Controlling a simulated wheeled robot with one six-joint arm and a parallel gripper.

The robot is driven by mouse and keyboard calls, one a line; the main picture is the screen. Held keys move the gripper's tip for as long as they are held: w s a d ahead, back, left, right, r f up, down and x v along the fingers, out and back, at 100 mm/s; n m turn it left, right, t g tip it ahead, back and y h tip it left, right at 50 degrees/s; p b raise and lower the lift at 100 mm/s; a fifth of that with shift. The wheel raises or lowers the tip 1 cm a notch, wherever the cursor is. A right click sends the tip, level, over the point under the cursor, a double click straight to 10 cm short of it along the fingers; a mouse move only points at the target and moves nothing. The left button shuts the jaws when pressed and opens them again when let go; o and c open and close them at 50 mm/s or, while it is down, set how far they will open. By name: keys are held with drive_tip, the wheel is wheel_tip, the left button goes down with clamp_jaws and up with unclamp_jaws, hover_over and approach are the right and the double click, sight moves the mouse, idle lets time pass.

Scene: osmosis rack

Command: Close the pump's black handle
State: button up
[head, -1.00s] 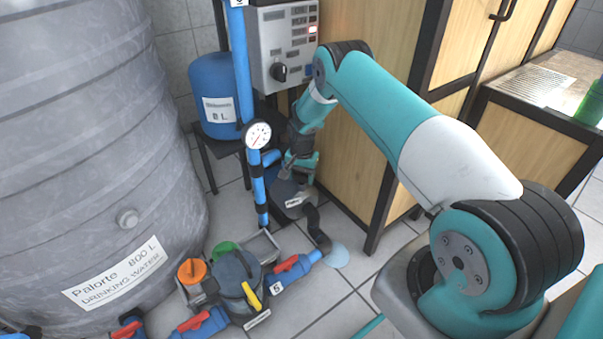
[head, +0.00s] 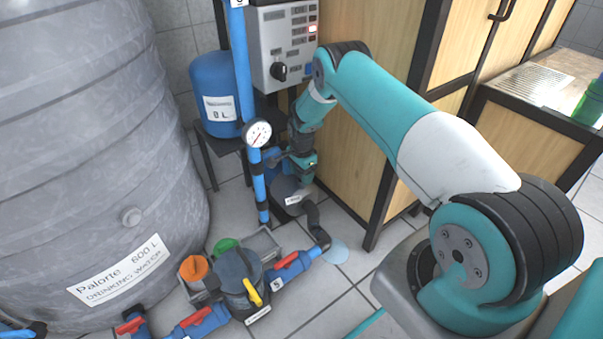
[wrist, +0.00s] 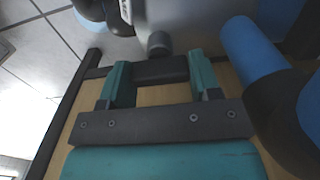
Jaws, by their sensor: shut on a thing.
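The pump (head: 290,190) is a dark grey body with a white label, low on the floor beside the wooden cabinet. In the wrist view its grey body (wrist: 185,25) fills the top middle, with a dark round knob. My gripper (head: 302,168) is down at the pump's top in the head view, partly hiding it. In the wrist view my gripper (wrist: 160,75) has its two teal fingers on either side of a black bar, the black handle (wrist: 160,69), and is shut on it. The handle cannot be made out in the head view.
A blue pipe with a gauge (head: 257,133) stands just left of my gripper. The wooden cabinet (head: 345,150) is close on the right. A grey control box (head: 283,45) hangs above. A filter housing with red-handled valves (head: 240,280) and a puddle (head: 335,253) lie in front.

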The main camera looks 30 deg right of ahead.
idle(0.4)
drive_tip(key=o, duration=0.9)
wheel_tip(320, 180, up, 8)
drive_tip(key=p, duration=0.3)
drive_tip(key=shift+f, duration=0.2)
